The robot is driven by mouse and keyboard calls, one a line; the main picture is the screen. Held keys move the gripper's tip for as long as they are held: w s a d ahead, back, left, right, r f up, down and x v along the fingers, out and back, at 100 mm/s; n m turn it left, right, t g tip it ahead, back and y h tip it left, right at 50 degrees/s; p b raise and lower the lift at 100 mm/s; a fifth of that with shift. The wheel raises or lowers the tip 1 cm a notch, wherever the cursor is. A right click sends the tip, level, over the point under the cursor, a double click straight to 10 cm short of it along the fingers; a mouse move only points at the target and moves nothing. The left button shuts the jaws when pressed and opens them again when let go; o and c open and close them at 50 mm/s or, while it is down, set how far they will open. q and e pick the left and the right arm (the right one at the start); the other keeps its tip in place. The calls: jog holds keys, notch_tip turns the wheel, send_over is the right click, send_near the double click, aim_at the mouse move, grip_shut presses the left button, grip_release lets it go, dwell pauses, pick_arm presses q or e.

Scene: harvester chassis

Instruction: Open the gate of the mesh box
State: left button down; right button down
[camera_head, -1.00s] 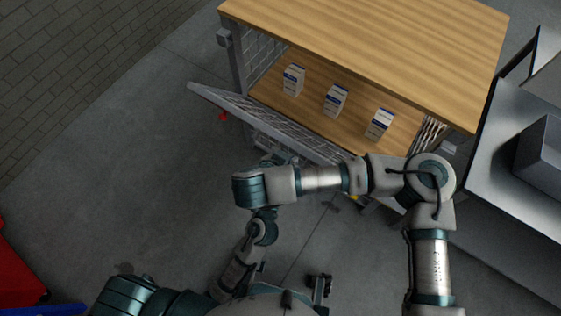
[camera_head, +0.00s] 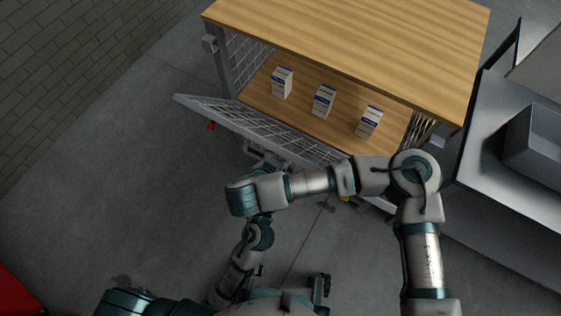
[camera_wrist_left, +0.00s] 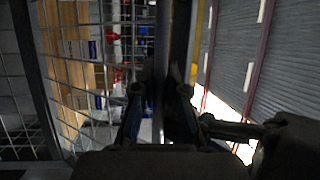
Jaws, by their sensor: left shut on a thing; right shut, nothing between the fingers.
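The mesh box (camera_head: 345,45) has a wooden top and a wooden inner floor carrying three small white-and-blue cartons (camera_head: 323,100). Its mesh gate (camera_head: 240,120) stands partly open, its left end well clear of the left post and its right end close to the box. In the left wrist view my left gripper (camera_wrist_left: 161,95) is shut on an upright metal bar (camera_wrist_left: 163,45), apparently of the gate, with mesh beside it. In the head view the left gripper is partly seen at the gate (camera_head: 267,158).
A grey metal bench (camera_head: 500,170) with a raised block stands right of the box, with little room between. A brick wall (camera_head: 70,60) is at the far left. Grey floor (camera_head: 130,180) is clear left of the gate. A red object (camera_head: 18,292) is at the lower left.

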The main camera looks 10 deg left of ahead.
pick_arm(q)
jog(key=c, duration=1.2)
grip_release()
jog(key=shift+w+d+r, duration=0.1)
jog(key=shift+d+r, duration=0.1)
jog(key=shift+r, duration=0.35)
pick_arm(e)
jog(key=shift+s+a+f, duration=0.15)
jog(key=shift+s+f, duration=0.4)
